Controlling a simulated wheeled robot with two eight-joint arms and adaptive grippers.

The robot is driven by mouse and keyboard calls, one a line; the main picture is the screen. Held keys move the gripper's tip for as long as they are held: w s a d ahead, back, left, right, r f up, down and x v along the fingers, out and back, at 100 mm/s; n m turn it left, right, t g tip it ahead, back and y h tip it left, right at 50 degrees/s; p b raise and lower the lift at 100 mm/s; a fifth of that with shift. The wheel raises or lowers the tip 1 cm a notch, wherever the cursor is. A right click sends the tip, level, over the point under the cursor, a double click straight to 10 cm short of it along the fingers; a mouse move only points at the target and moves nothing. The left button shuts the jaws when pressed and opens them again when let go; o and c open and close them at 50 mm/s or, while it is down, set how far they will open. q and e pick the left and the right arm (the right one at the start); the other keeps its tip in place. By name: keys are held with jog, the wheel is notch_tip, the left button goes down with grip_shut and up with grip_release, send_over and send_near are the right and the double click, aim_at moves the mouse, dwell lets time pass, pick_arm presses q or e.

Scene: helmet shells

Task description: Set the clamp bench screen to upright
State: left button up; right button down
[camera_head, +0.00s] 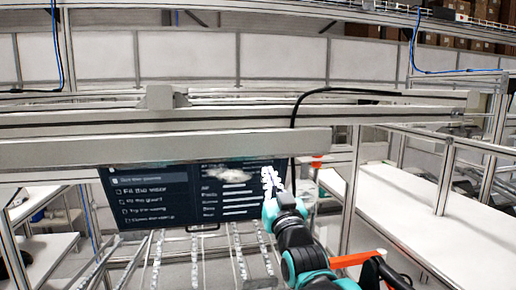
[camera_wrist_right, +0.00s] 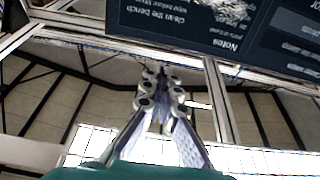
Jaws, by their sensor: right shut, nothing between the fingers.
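The clamp bench screen (camera_head: 150,205) is a dark panel with white text lines below a thick aluminium beam. In the head view its lower edge slopes up to the right. The screen also shows at the top of the wrist view (camera_wrist_right: 180,22), with its text upside down. My right gripper (camera_head: 269,178) is at the screen's right end and overlaps it in the head view. In the wrist view its fingers (camera_wrist_right: 161,78) are together and empty, with a visible gap in the picture to the screen's edge. I cannot tell whether they touch it. My left gripper is not in view.
Long aluminium beams (camera_head: 100,152) cross in front above the screen. A black cable (camera_head: 294,120) hangs down near my right gripper. Roller rails (camera_head: 238,250) run below the screen. A white bench (camera_head: 430,220) stands to the right, behind metal posts.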

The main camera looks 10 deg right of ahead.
jog(key=p+x, duration=0.3)
jog(key=x, duration=1)
jog(key=shift+w, duration=0.3)
jog(key=shift+r, duration=0.1)
jog(key=shift+g, duration=0.7)
jog(key=w+r+p, duration=0.1)
jog(key=w, duration=0.1)
jog(key=w+r+p, duration=0.2)
jog(key=w+p, duration=0.1)
jog(key=shift+w+r, duration=0.1)
jog(key=shift+w, duration=0.25)
jog(key=shift+s, duration=0.15)
